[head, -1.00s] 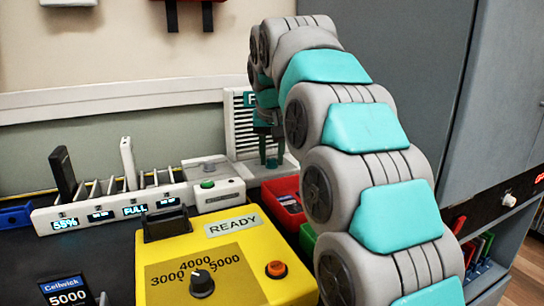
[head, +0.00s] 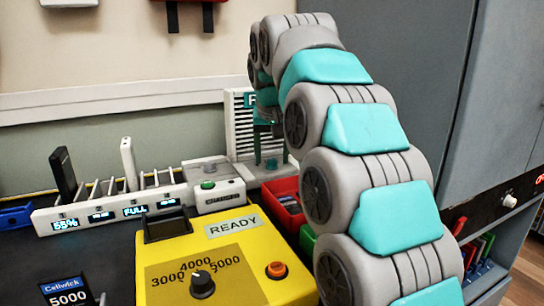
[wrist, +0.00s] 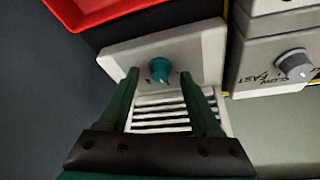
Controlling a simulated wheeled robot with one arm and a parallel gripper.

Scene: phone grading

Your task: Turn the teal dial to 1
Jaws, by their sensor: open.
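The teal dial (wrist: 160,69) sits on a pale grey box (wrist: 205,50) with a slatted panel (wrist: 160,112), seen in the wrist view. A small mark beside the dial is too small to read. My gripper (wrist: 160,78) is open, with one dark green finger on each side of the dial and a gap to it on both sides. In the head view my gripper (head: 271,155) is over the same box, in front of the slatted panel (head: 243,125), and the dial is hidden or too small to tell.
A grey knob (wrist: 296,66) marked SLOW and FAST is on a neighbouring box. A red bin (head: 285,187) stands just in front. A yellow tester (head: 240,265) with a black knob and a charging rack (head: 110,215) with phones stand to the left.

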